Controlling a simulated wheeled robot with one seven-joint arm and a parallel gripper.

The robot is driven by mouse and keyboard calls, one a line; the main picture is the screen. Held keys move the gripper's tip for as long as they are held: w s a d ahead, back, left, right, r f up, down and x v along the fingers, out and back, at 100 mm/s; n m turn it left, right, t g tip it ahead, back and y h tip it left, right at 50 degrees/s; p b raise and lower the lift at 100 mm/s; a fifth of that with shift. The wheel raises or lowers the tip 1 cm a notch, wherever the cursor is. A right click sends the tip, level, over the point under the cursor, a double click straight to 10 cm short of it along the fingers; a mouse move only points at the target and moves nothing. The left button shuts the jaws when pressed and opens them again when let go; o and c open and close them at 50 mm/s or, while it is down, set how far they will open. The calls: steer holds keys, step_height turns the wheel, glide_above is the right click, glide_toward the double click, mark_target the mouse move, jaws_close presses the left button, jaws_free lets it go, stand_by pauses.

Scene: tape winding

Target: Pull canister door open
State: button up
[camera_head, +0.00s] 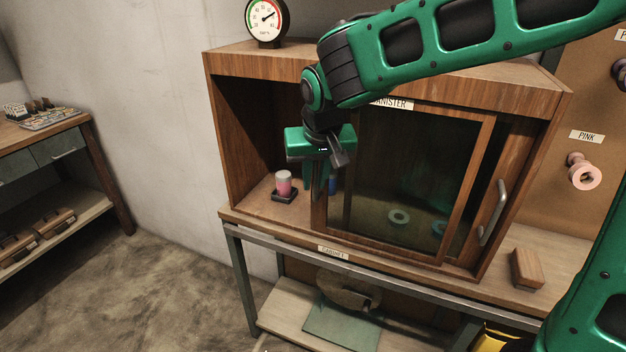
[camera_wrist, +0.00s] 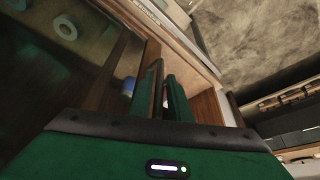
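The canister door (camera_head: 478,170) is a wood-framed glass panel on the front of the wooden cabinet (camera_head: 230,60), under a label partly hidden by my arm. The cabinet's left bay is uncovered. My gripper (camera_head: 319,185) points down at the door's left edge, by the opening. In the wrist view my gripper (camera_wrist: 165,68) has two green fingers with a narrow gap between them and no clear object held. The door's frame (camera_wrist: 108,75) is left of the fingers; contact cannot be told. A pink canister (camera_head: 284,183) stands on a dark base in the left bay. A blue object (camera_head: 332,186) is mostly hidden behind the fingers.
A metal handle (camera_head: 492,212) is on the cabinet's right front. A wooden block (camera_head: 526,269) lies on the bench to the right. A round gauge (camera_head: 266,20) stands on top. Pale rings (camera_head: 399,217) show behind the glass. A side table (camera_head: 60,128) is at left, with clear floor between.

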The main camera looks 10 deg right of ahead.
steer(key=v, duration=1)
steer(key=shift+r, duration=0.15)
steer(key=shift+s, duration=0.1)
